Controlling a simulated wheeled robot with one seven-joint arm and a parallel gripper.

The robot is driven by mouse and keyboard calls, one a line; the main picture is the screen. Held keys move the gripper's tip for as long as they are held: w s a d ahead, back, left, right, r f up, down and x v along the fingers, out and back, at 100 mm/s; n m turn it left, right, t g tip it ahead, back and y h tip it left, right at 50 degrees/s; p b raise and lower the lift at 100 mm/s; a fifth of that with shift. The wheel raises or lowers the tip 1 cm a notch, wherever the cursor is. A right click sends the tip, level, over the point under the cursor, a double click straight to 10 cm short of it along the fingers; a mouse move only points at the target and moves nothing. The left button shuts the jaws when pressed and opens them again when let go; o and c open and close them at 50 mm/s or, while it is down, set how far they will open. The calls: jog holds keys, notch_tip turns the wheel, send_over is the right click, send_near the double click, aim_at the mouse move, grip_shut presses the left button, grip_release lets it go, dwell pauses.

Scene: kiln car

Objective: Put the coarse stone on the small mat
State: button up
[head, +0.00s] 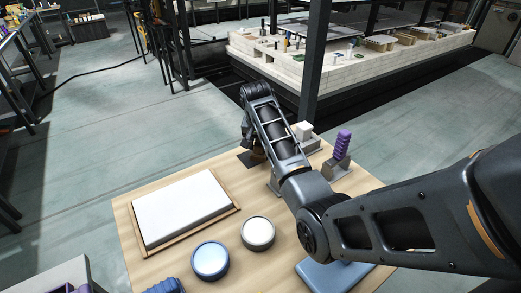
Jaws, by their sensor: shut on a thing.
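My gripper (248,137) points down at the far edge of the wooden table, partly hidden behind my forearm. It is shut on a small brownish thing (258,154), which I take to be the coarse stone; its shape is mostly hidden. The small mat (246,160) is a dark flat square at the table's far edge, just below my gripper. The held thing is over or at its right part. I cannot tell whether it touches the mat.
A white slab on a wooden board (235,207) lies left. A blue round dish (210,261) and a cream one (258,234) stand in front. Right of my forearm are a pale block (303,130) and a purple ribbed thing (343,143), each in a grey holder.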

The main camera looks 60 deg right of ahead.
jog(key=shift+f, duration=1.4)
jog(key=shift+f, duration=0.15)
jog(key=o, duration=1.4)
jog(key=v, duration=1.2)
